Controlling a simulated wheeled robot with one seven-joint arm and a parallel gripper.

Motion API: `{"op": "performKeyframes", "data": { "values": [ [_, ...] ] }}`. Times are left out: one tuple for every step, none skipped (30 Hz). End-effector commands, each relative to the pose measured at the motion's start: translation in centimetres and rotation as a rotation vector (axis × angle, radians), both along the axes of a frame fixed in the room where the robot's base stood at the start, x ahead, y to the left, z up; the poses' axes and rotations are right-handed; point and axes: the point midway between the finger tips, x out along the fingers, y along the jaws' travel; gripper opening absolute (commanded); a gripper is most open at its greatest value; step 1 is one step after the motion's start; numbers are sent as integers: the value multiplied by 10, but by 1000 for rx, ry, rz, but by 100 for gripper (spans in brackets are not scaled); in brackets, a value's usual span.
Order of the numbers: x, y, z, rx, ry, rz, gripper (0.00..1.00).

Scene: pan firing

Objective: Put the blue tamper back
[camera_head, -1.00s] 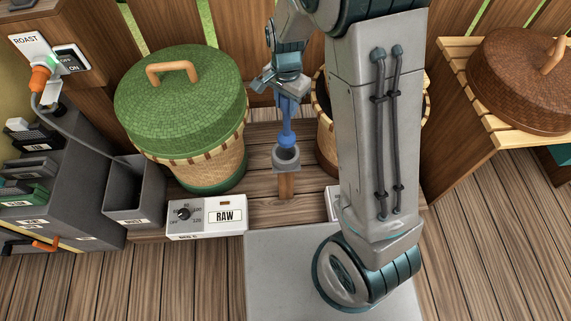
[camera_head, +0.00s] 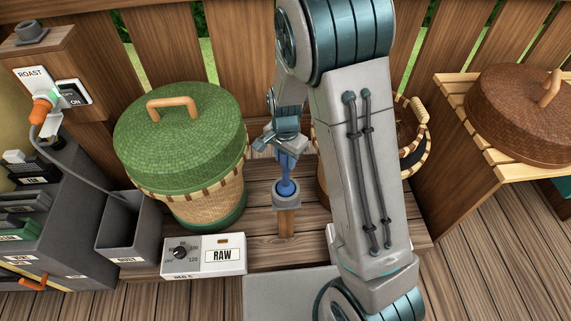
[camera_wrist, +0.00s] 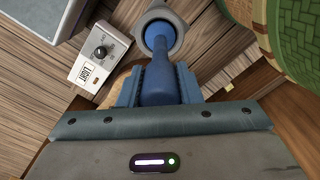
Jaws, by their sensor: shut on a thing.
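The blue tamper (camera_head: 288,170) is upright in my gripper (camera_head: 286,152), which is shut on its handle. Its lower end sits at the mouth of a grey ring-shaped holder (camera_head: 286,199) on a short wooden post. In the wrist view the tamper (camera_wrist: 160,72) stands between the two blue fingers, and its round end lies within the ring of the grey holder (camera_wrist: 178,22). I cannot tell how deep it sits in the holder.
A basket with a green lid (camera_head: 180,130) stands close left of the holder. Another basket (camera_head: 412,130) is partly hidden behind my arm on the right. A wooden fence is behind.

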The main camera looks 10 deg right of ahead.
Motion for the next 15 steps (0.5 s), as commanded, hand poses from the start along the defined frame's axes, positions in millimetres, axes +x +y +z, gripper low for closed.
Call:
{"op": "performKeyframes", "data": {
  "values": [
    [-1,0,-11,-1,4,-2,0],
    [-1,-1,-15,-1,4,-2,0],
    [0,-1,-19,-1,2,-2,0],
    [0,-1,-20,0,1,-2,0],
    [0,-1,-20,0,0,-2,0],
    [0,0,-20,0,0,-2,0],
    [0,0,-19,1,-1,-1,0],
    [0,0,-19,1,-1,-1,0],
    [0,0,-19,1,-1,-1,0],
    [0,0,-19,1,-1,-1,0],
    [0,0,-19,0,0,-1,0],
    [0,0,-20,0,0,-1,0],
    [0,0,-21,0,0,-1,0],
    [0,0,-23,0,0,-1,0],
    [0,0,-24,0,0,-1,0]
  ]
}}
